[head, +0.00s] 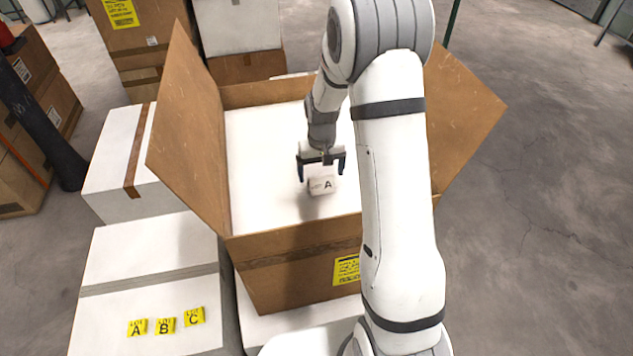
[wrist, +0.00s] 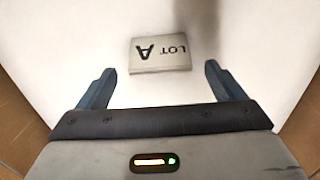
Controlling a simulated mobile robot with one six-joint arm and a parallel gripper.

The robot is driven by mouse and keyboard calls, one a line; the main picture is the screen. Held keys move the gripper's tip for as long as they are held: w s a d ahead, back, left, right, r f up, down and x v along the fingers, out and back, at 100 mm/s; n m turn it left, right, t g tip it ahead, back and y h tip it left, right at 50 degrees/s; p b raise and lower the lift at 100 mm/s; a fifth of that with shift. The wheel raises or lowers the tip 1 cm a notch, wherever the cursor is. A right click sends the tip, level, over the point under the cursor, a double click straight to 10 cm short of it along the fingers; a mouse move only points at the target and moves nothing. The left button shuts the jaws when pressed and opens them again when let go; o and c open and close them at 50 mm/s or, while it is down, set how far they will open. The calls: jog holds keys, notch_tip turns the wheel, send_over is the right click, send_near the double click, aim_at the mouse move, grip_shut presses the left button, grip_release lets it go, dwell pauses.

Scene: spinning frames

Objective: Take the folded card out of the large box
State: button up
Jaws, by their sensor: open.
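The large box (head: 292,252) is an open brown carton with its flaps spread and a white inside floor. The folded card (head: 322,185) is small and pale, marked with an A, and lies on that white floor. It also shows in the wrist view (wrist: 160,54), where it reads LOT A and sits just beyond the fingertips. My gripper (head: 322,170) is inside the box, over the card's far side. In the wrist view my gripper (wrist: 158,80) is open and empty, its fingers wider apart than the card. Whether the fingertips touch the floor I cannot tell.
Box flaps stand up at the left (head: 190,130) and right (head: 462,110). A white box (head: 150,255) at the front left bears yellow tags A, B and C (head: 165,326). More cartons stand behind and at the left. The concrete floor at the right (head: 540,220) is clear.

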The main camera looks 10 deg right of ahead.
aim_at(321, 182)
jog(key=shift+f, duration=1.4)
jog(key=shift+c, duration=0.2)
jog(key=c, duration=1)
